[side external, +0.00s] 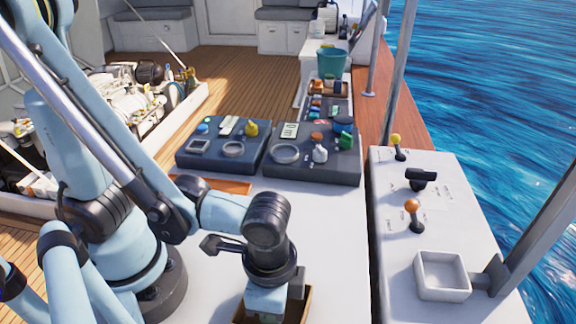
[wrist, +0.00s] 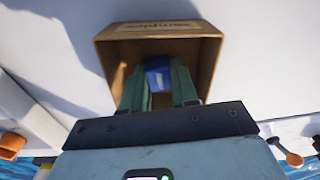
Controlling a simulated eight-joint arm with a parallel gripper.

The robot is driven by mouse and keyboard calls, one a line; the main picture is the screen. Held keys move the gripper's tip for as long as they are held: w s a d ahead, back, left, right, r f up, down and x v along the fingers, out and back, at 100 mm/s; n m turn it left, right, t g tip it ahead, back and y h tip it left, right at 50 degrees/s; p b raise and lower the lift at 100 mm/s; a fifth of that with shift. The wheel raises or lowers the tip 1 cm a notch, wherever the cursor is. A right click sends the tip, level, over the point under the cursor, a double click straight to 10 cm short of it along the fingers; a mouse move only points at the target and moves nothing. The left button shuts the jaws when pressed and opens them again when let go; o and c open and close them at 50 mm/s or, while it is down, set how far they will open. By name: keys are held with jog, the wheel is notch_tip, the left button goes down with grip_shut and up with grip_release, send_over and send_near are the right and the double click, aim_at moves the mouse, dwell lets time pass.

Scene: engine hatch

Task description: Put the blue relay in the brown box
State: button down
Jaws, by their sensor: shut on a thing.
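The brown box (wrist: 207,55) stands open on the white surface in the wrist view, with dark lettering on its far wall. In the side view only part of the brown box (side external: 302,308) shows, low in the frame under my wrist. My gripper (wrist: 158,82) has its green fingers shut on the blue relay (wrist: 158,73). The relay and the fingertips are over or within the box opening; I cannot tell how deep. In the side view the fingers and relay are hidden behind my wrist and the box.
A white console to the right carries levers and a white square tray (side external: 442,272). A teal bucket (side external: 331,62) stands at the back. White surface around the box is clear.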

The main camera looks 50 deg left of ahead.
jog(key=shift+f, duration=0.15)
jog(key=c, duration=0.9)
grip_release()
jog(key=shift+o, duration=0.2)
jog(key=shift+r, duration=6.1)
jog(key=w+a+n+t, duration=0.7)
jog(key=w+a, duration=0.5)
jog(key=a, duration=0.5)
jog(key=shift+w+a+r+n, duration=0.3)
jog(key=shift+w+r+n, duration=0.1)
jog(key=shift+n, duration=0.6)
